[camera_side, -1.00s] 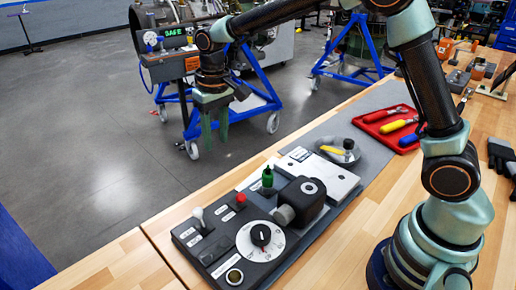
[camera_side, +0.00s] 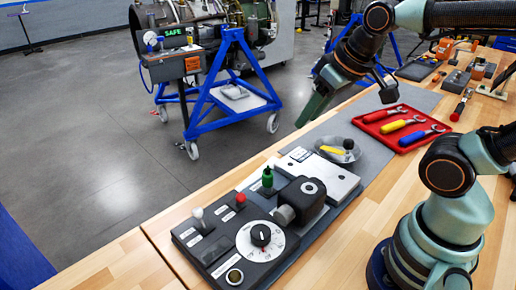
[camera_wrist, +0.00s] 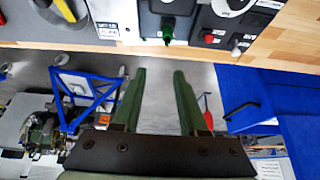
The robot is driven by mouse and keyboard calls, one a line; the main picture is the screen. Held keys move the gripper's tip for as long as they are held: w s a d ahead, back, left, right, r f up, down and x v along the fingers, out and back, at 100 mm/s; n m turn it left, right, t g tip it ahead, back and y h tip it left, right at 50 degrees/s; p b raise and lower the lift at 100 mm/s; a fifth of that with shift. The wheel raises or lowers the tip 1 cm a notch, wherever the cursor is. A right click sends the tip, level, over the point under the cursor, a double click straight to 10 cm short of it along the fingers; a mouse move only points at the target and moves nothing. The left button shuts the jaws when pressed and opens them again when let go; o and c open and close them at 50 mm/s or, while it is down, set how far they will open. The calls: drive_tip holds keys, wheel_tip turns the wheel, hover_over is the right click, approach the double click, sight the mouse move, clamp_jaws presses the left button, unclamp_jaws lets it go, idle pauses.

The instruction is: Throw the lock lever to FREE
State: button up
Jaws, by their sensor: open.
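A dark control panel (camera_side: 208,256) lies on the bench with a white-knobbed lever (camera_side: 198,214), a red button (camera_side: 240,199) and a white dial with a black knob (camera_side: 261,236). A green-topped upright part (camera_side: 267,178) stands behind them; it also shows in the wrist view (camera_wrist: 168,32). The labels are too small to read, so I cannot tell which part is the lock lever. My gripper (camera_side: 304,118) is in the air beyond the panel's far right, tilted down-left and touching nothing. In the wrist view its two fingers (camera_wrist: 160,74) are apart and empty.
A black block (camera_side: 304,199) and a grey plate (camera_side: 325,176) sit right of the dial. A blue wheeled stand (camera_side: 190,115) is on the floor beyond.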

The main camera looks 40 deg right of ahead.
drive_tip(key=shift+s+d+f, duration=0.1)
drive_tip(key=shift+s, duration=0.1)
drive_tip(key=shift+c, duration=0.3)
drive_tip(key=c, duration=0.5)
drive_tip(key=shift+n, duration=0.3)
clamp_jaws()
drive_tip(key=a+f+n+g, duration=0.2)
drive_tip(key=a+f+n, duration=0.3)
drive_tip(key=n, duration=1.2)
drive_tip(key=a+f+n+g, duration=0.2)
drive_tip(key=a+f+n, duration=0.2)
drive_tip(key=n, duration=1.4)
drive_tip(key=a, duration=0.3)
drive_tip(key=shift+w+a+f+g, duration=0.3)
drive_tip(key=shift+w+a+f, duration=0.05)
drive_tip(key=shift+w+f, duration=0.05)
